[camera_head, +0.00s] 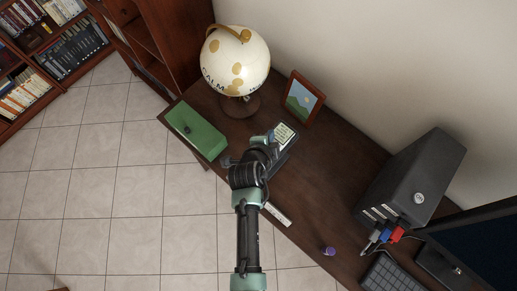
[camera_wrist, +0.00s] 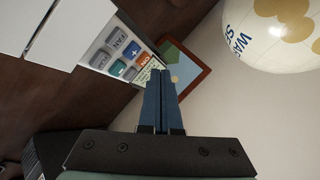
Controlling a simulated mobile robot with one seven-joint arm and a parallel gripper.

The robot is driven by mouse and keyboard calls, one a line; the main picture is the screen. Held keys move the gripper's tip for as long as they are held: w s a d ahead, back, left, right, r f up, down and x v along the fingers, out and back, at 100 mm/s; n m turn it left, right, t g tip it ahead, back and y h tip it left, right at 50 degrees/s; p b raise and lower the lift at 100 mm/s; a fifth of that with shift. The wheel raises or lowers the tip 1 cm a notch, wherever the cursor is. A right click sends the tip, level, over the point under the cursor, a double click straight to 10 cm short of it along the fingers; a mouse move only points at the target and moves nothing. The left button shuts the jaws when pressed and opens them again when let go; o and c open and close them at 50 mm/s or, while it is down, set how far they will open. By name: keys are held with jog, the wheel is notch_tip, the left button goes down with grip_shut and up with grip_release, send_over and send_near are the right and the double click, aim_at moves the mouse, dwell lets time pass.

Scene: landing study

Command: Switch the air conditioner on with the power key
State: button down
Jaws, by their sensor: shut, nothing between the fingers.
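A control panel (camera_wrist: 120,50) with coloured keys lies on the desk in the wrist view, left of my fingers. Its keys include a grey FAN key (camera_wrist: 117,37), blue plus and minus keys, a green key and an orange key (camera_wrist: 143,58) that seems to read ON. A small pale area with printed text (camera_wrist: 153,70) is at its near end; the head view shows this text too (camera_head: 285,136). My gripper (camera_wrist: 165,73) is shut and empty, its tips close beside the orange key's end of the panel. Contact cannot be told. My arm hides most of the panel in the head view.
A globe (camera_head: 236,62), a framed picture (camera_head: 303,100) and a green box (camera_head: 197,130) stand around my gripper on the dark desk (camera_head: 335,185). A dark grey case (camera_head: 415,180), a purple item (camera_head: 328,251) and a keyboard (camera_head: 390,275) are to the right.

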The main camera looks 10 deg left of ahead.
notch_tip(320, 180, up, 5)
jog(key=p, duration=0.3)
jog(key=shift+p, duration=0.4)
dwell(0.6)
jog(key=w+r+n+t+b, duration=0.1)
jog(key=w+r+n+t, duration=0.15)
jog(key=w+r, duration=0.6)
jog(key=w+r+n+t+b, duration=0.2)
jog(key=w+r+t, duration=0.1)
jog(key=r, duration=1)
notch_tip(320, 180, up, 19)
jog(key=n+t+y+b, duration=0.1)
jog(key=n+t+b, duration=0.1)
jog(key=n+t, duration=0.25)
jog(key=s+r+n+t+b, duration=0.1)
jog(key=s+r+n+t, duration=0.2)
jog(key=s+r, duration=0.6)
jog(key=s+r+n+t+y+b, duration=0.1)
jog(key=s+r+n+t, duration=0.3)
jog(key=s+r, duration=0.4)
notch_tip(320, 180, up, 7)
jog(key=shift+s+r+t+b, duration=0.2)
jog(key=shift+s+t+b, duration=0.2)
jog(key=shift+t, duration=0.3)
